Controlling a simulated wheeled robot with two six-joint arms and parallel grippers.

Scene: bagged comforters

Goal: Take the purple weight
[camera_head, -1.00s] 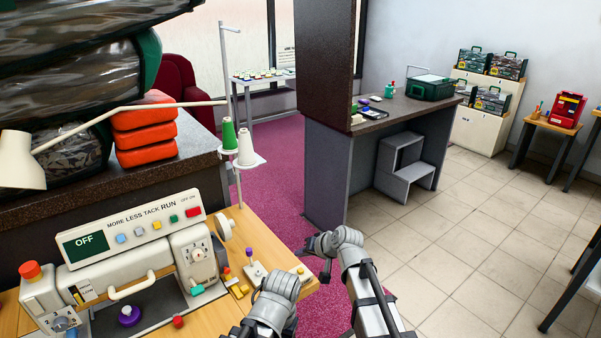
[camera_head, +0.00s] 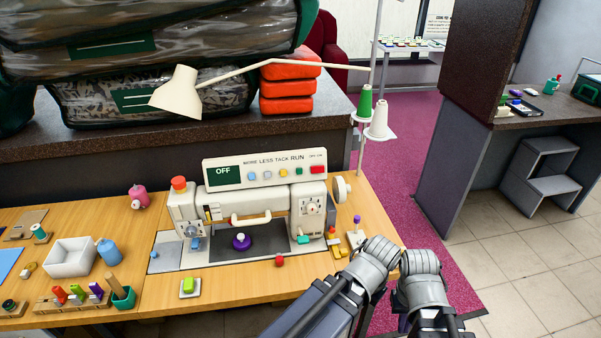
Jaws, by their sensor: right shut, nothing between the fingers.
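The purple weight (camera_head: 241,242), a small rounded piece with a knob on top, sits upright on the dark bed of the white sewing machine (camera_head: 265,168). My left gripper (camera_head: 383,246) is to the right of the machine, near the table's right edge; its fingers are not clear. My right gripper (camera_head: 408,264) is just beside it, further right, shut and empty. Both are well apart from the purple weight, and nothing covers the weight.
A wooden table (camera_head: 235,285) carries the machine. A white bin (camera_head: 70,258) and several tools are at left. A cream lamp (camera_head: 178,94) and thread stand (camera_head: 365,104) rise behind.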

